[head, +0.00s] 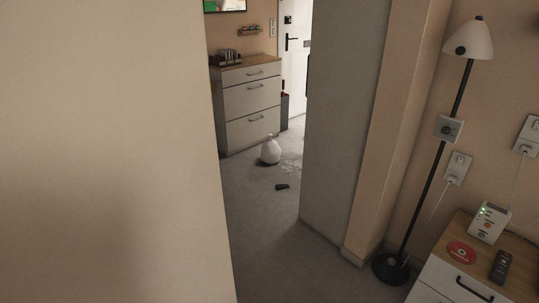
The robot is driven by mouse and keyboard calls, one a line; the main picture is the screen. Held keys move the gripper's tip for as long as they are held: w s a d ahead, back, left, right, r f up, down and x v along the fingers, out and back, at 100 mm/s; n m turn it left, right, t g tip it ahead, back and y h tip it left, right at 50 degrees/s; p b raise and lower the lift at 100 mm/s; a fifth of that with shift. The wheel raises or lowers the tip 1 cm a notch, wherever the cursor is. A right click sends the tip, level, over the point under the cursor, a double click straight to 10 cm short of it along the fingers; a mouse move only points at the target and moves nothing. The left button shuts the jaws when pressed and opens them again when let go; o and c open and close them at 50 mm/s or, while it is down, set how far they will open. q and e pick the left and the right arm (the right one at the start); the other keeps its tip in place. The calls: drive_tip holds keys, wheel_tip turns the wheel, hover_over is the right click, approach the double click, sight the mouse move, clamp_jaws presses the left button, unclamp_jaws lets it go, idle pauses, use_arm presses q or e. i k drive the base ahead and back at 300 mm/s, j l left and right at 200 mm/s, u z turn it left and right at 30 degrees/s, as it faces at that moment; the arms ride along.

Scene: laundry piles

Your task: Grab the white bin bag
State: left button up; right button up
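A small white bag-like object (270,151), rounded with a narrow top, stands on the grey floor beyond the doorway. It looks like the white bin bag and sits in front of a chest of drawers. Neither of my grippers shows in the head view, and nothing is seen touching the bag.
A beige wall (110,150) fills the left, and a grey panel (343,110) bounds the opening on the right. A small dark object (282,187) lies on the floor. The chest of drawers (250,100) stands behind. A floor lamp (432,185) and bedside cabinet (440,283) are at right.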

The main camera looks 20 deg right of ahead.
sight(271, 153)
drive_tip(key=i+l, duration=0.2)
drive_tip(key=l, duration=0.25)
drive_tip(key=i+l+z, duration=0.15)
drive_tip(key=l, duration=0.3)
drive_tip(key=i+l, duration=0.35)
drive_tip(key=i+l+z, duration=0.1)
drive_tip(key=i+l, duration=0.15)
drive_tip(key=l, duration=0.3)
drive_tip(key=i+l+u, duration=0.1)
drive_tip(key=i, duration=0.4)
drive_tip(key=i+l, duration=0.1)
drive_tip(key=i, duration=0.35)
drive_tip(key=i+l+u, duration=0.15)
drive_tip(key=i, duration=0.35)
drive_tip(key=i+l+u, duration=0.1)
drive_tip(key=i, duration=0.4)
drive_tip(key=i+u, duration=0.3)
drive_tip(key=i, duration=1.6)
